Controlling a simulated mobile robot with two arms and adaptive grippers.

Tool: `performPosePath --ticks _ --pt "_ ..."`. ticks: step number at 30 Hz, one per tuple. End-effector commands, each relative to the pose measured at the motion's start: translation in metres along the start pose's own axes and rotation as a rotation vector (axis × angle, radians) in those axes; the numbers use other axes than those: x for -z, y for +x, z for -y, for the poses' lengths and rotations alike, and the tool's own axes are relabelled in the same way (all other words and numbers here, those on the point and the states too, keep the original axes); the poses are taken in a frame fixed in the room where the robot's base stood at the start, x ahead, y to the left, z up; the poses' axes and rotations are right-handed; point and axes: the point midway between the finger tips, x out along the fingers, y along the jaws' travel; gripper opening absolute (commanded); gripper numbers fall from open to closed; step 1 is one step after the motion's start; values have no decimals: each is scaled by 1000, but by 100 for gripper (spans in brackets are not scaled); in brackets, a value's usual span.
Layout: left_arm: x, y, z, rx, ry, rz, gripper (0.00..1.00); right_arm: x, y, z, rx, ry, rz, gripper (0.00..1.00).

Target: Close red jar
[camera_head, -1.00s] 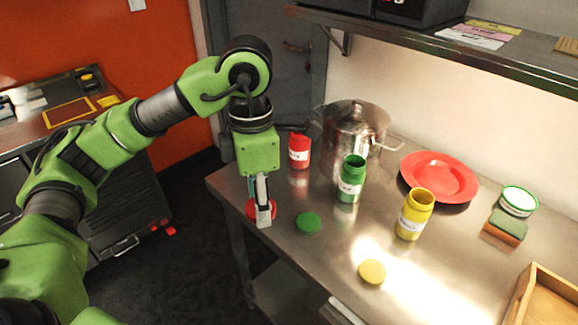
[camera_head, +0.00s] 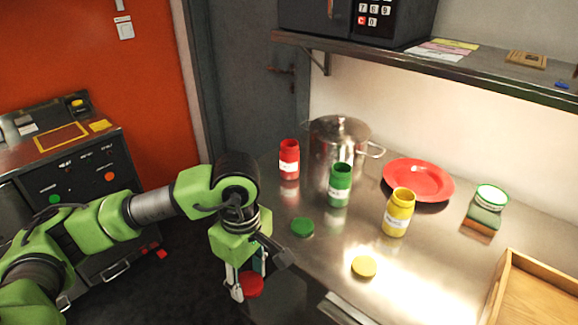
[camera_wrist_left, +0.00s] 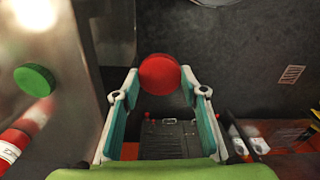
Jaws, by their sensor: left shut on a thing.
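The red jar (camera_head: 289,160) stands upright and open on the steel table, left of the metal pot; it also shows at the lower left of the left wrist view (camera_wrist_left: 12,143). Its round red lid (camera_head: 254,286) is held in my left gripper (camera_head: 248,284). In the left wrist view the lid (camera_wrist_left: 160,74) sits between the fingertips. My left gripper is shut on it, pointing down, beside the table's left edge, over the dark floor and apart from the jar. My right gripper is not in view.
The green jar (camera_head: 340,185) and yellow jar (camera_head: 398,213) stand open on the table. The green lid (camera_head: 303,227) and yellow lid (camera_head: 364,266) lie flat in front. The pot (camera_head: 337,142) is close behind the red jar. A shelf (camera_head: 430,66) overhangs the back.

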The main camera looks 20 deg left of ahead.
Motion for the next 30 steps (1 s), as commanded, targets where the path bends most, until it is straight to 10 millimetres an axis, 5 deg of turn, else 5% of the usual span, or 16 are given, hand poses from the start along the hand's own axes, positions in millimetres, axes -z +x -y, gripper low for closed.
performPosePath --ticks 6,15,21,30 --pt "-15 54 23 6 494 5 33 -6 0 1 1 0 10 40" --pt "-35 105 53 -11 1090 10 33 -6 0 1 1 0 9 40" --pt "-42 118 62 -21 1278 11 33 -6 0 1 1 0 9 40" --pt "-42 119 63 -23 1309 9 33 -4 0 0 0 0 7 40"
